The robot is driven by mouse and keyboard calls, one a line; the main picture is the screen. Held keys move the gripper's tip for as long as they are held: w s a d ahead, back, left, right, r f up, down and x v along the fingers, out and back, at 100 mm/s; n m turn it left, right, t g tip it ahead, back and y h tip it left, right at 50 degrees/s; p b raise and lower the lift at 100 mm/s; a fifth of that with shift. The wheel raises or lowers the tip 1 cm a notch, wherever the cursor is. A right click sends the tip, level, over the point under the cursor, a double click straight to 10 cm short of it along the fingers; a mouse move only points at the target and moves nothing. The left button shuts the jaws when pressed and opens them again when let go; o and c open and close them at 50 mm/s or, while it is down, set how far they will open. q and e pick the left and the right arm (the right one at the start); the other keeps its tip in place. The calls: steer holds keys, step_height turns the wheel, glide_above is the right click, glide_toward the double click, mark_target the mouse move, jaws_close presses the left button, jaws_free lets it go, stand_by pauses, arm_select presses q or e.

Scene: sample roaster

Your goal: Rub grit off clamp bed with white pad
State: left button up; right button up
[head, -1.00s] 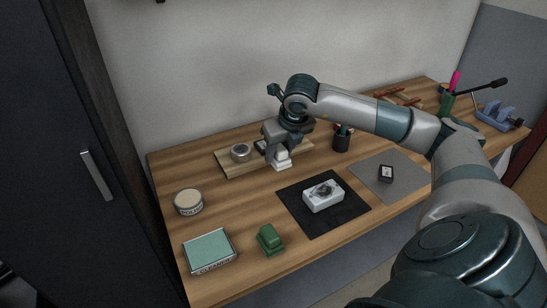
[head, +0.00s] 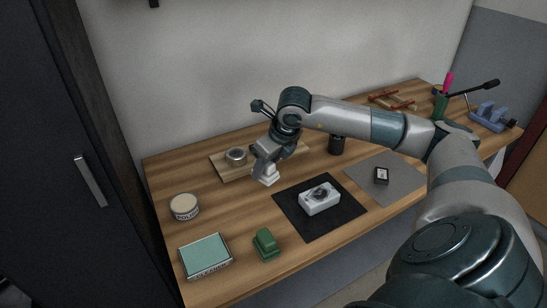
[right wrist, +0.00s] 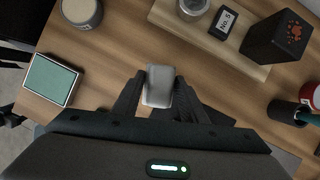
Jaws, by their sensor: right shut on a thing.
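The white pad (head: 266,177) is in my right gripper (head: 264,166), which is shut on it. In the right wrist view the pad (right wrist: 158,85) sits between the two dark fingers. The gripper is over the wooden table, left of the black mat; any gap under the pad cannot be told. A white block with a grey and dark marked top (head: 319,199) stands on the black mat (head: 342,218); it may be the clamp bed, and grit is too small to tell apart. My left gripper is not in view.
A wooden board (head: 222,170) with a round tin (head: 235,156) lies behind the gripper. At left are a polish tin (head: 184,206), a cleaner box (head: 206,254) and a green block (head: 266,243). A dark cup (head: 336,145) and blue vise (head: 489,115) stand farther right.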

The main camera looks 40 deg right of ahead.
steer(key=s+a+n+g, duration=0.4)
steer(key=a+n, duration=0.7)
steer(key=n, duration=0.6)
steer(key=s+a+n+g, duration=0.5)
steer(key=a+n, duration=0.7)
steer(key=n, duration=0.6)
steer(key=shift+s+r, duration=0.4)
steer(key=shift+r, duration=0.05)
steer(key=shift+a, duration=0.1)
